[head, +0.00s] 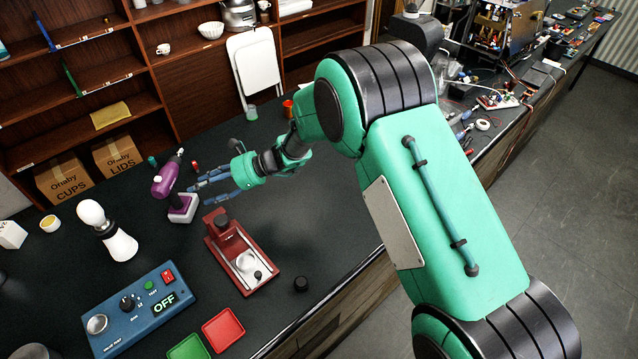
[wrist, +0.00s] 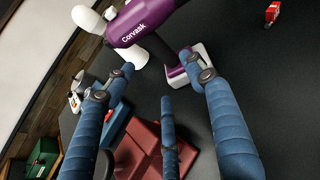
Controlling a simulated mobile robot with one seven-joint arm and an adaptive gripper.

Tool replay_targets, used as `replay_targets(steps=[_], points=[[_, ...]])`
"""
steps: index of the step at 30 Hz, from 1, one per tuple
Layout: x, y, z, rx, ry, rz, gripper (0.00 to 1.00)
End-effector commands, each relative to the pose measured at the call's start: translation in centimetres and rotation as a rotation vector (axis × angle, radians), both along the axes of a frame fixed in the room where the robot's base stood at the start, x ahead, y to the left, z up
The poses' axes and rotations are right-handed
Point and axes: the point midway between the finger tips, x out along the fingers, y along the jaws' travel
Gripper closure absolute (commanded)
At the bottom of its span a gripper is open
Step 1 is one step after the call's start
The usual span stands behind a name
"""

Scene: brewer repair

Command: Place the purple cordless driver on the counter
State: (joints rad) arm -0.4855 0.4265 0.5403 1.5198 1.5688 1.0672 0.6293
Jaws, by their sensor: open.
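The purple cordless driver (head: 167,181) stands upright on its white base on the dark counter (head: 325,215). In the wrist view the driver (wrist: 137,22) lies beyond my fingertips, its "Corvask" body at the top and its white base near the right finger. My gripper (head: 208,183) is open, just right of the driver, with its blue fingers spread and pointing toward it. In the wrist view my gripper (wrist: 165,85) holds nothing between its fingers. I cannot tell whether a fingertip touches the driver's base.
A red stand (head: 240,255) sits just in front of my gripper. A blue test box (head: 132,310) and red and green trays (head: 222,330) are nearer.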

Motion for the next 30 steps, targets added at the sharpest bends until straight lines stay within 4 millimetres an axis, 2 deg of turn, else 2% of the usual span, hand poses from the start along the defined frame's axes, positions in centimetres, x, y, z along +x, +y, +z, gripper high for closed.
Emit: replay_targets(steps=[8, 14, 20, 30], points=[[0.0, -0.2, 0.3, -0.002, -0.008, 0.003, 0.45], [-0.2, -2.1, 2.6, -0.019, -0.068, 0.031, 0.45], [-1.3, -6.5, 7.3, -0.067, -0.209, 0.100, 0.45], [-5.0, -17.3, 15.1, -0.207, -0.514, 0.253, 0.45]])
